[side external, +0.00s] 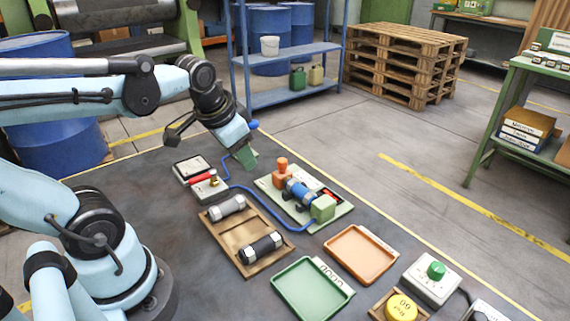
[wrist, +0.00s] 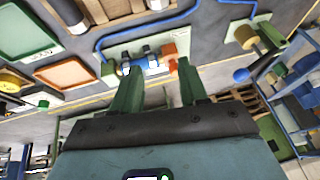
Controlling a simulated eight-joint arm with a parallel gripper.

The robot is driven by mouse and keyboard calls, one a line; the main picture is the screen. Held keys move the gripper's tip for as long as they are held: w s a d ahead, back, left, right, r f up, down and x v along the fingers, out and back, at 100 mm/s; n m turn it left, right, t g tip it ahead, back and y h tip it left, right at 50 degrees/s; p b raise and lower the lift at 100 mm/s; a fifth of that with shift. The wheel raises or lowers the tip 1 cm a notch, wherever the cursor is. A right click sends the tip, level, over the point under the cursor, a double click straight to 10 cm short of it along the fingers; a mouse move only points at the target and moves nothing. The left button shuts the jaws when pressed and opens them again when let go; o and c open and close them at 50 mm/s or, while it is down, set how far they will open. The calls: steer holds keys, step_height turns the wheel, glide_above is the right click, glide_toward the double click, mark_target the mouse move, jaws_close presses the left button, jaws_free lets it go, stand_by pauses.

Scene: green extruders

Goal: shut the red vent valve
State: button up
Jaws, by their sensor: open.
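A red handle (side external: 201,177) lies by a small brass fitting (side external: 213,177) on a pale plate at the left, where a blue hose ends. It looks like the vent valve, though no label is legible. The pump assembly on a pale green plate has a blue body (side external: 299,192), an orange block with an orange knob (side external: 282,165), a green block (side external: 323,208) and a small red part (side external: 332,195). My gripper (side external: 243,157) is open and empty, above and right of the red handle. In the wrist view, the blue pump body (wrist: 140,64) shows beyond the green fingers (wrist: 158,92).
The blue hose (side external: 268,207) runs across the table to the pump. Bare table lies left of the wooden tray.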

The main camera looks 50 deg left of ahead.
mark_target(199, 176)
steer(key=s+a+r+g, duration=0.2)
steer(key=s+a+g, duration=0.3)
steer(key=a, duration=0.5)
steer(key=shift+y, duration=0.3)
steer(key=shift+a+f, duration=0.35)
steer(key=shift+f, duration=1.55)
steer(key=shift+a+f, duration=0.35)
steer(key=shift+f, duration=1.55)
steer(key=shift+a+f, duration=0.35)
steer(key=shift+f, duration=1.55)
jaws_close()
